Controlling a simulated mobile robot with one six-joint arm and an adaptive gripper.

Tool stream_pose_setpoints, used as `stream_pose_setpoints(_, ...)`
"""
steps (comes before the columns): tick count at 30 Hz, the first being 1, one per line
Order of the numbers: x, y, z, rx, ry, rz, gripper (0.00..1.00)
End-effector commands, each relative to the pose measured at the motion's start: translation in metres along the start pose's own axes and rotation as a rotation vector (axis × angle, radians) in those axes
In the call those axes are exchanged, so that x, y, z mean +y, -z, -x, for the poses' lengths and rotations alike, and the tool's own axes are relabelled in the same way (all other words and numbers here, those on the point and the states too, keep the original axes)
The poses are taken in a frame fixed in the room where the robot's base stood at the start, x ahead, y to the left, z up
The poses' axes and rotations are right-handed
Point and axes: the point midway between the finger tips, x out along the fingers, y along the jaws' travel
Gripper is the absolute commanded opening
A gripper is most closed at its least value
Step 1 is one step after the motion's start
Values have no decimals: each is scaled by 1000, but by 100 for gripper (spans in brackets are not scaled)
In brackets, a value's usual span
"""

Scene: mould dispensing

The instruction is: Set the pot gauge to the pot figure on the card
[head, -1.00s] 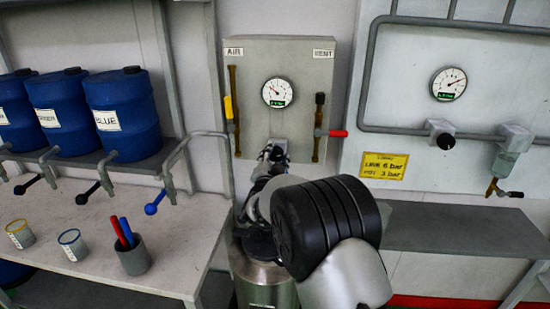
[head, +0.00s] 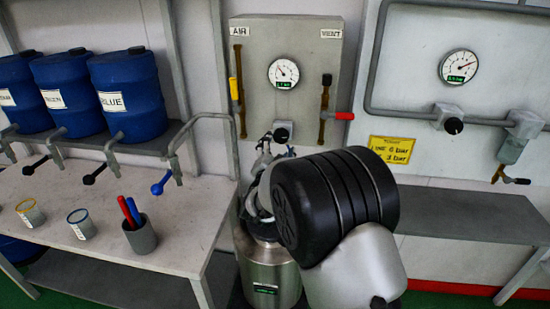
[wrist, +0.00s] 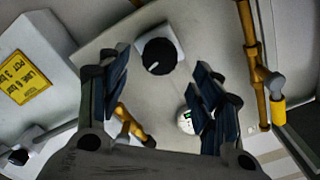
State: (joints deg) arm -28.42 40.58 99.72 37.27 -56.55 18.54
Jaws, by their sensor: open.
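The pot gauge (head: 284,73) is a white dial with a green readout on the grey middle panel; its digits are too small to read. A black knob (head: 282,131) sits below it. In the wrist view the knob (wrist: 160,56) has a white mark and lies beyond my fingertips. My gripper (wrist: 160,88) is open and empty, its fingers apart on either side below the knob. The gauge shows partly behind the right finger (wrist: 186,121). The yellow card (head: 391,149) reads line 6 bar and 3 bar for the pot; it is upside down in the wrist view (wrist: 21,78).
The AIR lever (head: 234,89) is yellow and the VENT lever (head: 343,116) is red, flanking the gauge. The line gauge (head: 458,66) and its knob (head: 453,125) are on the right panel. A steel pot (head: 266,266) stands below. Blue drums (head: 129,94) stand left.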

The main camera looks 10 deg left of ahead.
Motion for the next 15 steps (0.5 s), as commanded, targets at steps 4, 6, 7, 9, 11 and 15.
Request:
stream_pose_setpoints(4,-1,0,33,-2,1,1,59)
stream_pose_setpoints(6,-1,0,45,-2,1,0,59)
stream_pose_setpoints(7,-1,0,49,-1,1,0,59)
stream_pose_setpoints(9,0,0,58,-1,0,0,59)
stream_pose_setpoints(11,0,0,63,0,1,0,59)
stream_pose_setpoints(15,0,0,68,0,0,1,59)
